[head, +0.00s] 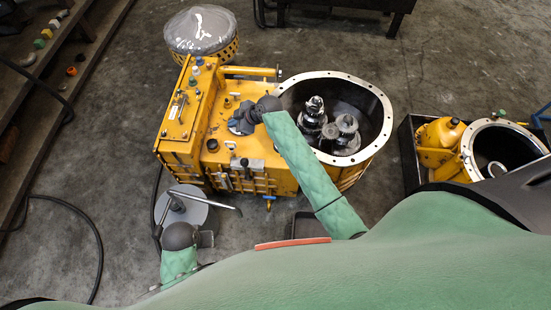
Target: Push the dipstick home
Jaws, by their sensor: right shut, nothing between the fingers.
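The yellow transmission housing (205,165) stands on the floor in the middle of the head view. My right arm reaches over it, and my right gripper (238,126) is shut and empty at the housing's top face. I cannot tell whether it touches the surface. I cannot make out the dipstick for certain; the gripper and wrist may hide it. A dark round cap (212,145) sits on the top face just below left of the gripper. My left gripper (207,239) is low at the left, off the housing's front; its fingers are too small to read.
The open round bell end (383,137) with metal gears (347,127) inside is right of my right wrist. A plastic-wrapped round part (200,28) is behind. A grey round stand (183,209) is near my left gripper. A crate (407,150) with another yellow housing (440,135) stands right.

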